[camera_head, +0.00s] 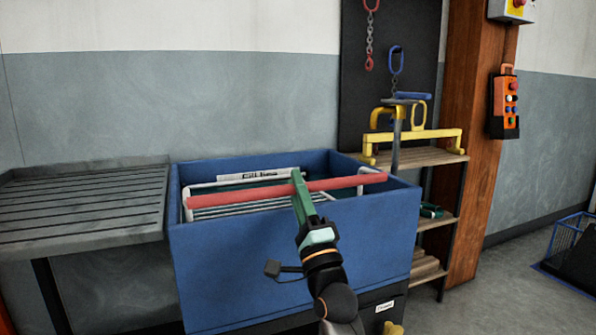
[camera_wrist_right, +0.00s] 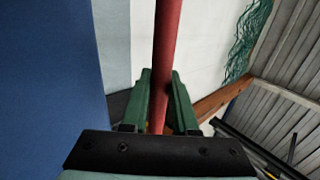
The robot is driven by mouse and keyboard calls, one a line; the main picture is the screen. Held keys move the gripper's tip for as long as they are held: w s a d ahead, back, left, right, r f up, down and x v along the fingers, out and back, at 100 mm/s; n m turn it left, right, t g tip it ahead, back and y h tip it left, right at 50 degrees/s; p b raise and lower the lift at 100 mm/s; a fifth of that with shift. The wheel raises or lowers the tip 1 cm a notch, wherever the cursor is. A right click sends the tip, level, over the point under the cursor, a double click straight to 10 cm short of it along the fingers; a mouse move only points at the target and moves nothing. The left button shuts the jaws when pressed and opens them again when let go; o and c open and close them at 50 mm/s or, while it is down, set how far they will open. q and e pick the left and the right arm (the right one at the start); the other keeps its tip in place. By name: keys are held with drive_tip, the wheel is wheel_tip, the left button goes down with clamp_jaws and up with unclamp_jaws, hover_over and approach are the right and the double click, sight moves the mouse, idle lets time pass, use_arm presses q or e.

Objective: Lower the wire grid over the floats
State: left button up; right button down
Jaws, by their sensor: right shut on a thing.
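The wire grid (camera_head: 240,209) is a white wire frame inside the opening of a blue tub (camera_head: 300,270). A red bar (camera_head: 240,194) runs across its top, roughly level with the tub's rim. My right gripper (camera_head: 298,182) reaches in from the front, with its green fingers on the bar near its middle. In the right wrist view the red bar (camera_wrist_right: 166,50) passes between the two green fingers (camera_wrist_right: 163,100), which are shut on it. The floats are hidden by the tub walls and grid. My left gripper is not in view.
A grey slatted table (camera_head: 80,205) adjoins the tub on the left. A wooden shelf (camera_head: 420,156) with yellow fittings stands behind right, beside a wooden post (camera_head: 470,150). An orange control pendant (camera_head: 505,103) hangs there. A blue wire basket (camera_head: 570,235) lies far right; floor between is clear.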

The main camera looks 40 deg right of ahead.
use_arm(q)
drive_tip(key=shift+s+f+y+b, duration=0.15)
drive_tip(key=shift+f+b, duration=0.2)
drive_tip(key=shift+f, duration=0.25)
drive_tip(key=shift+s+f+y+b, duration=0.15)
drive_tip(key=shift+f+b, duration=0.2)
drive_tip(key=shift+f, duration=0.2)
use_arm(e)
drive_tip(key=shift+s+a+f, duration=0.1)
drive_tip(key=shift+s+f, duration=0.05)
drive_tip(key=shift+f, duration=0.6)
drive_tip(key=shift+s+a+f, duration=0.1)
drive_tip(key=shift+s+f, duration=0.1)
drive_tip(key=shift+f, duration=0.55)
drive_tip(key=shift+s+f, duration=0.15)
drive_tip(key=shift+f, duration=0.6)
drive_tip(key=shift+f, duration=0.1)
drive_tip(key=c, duration=0.7)
unclamp_jaws()
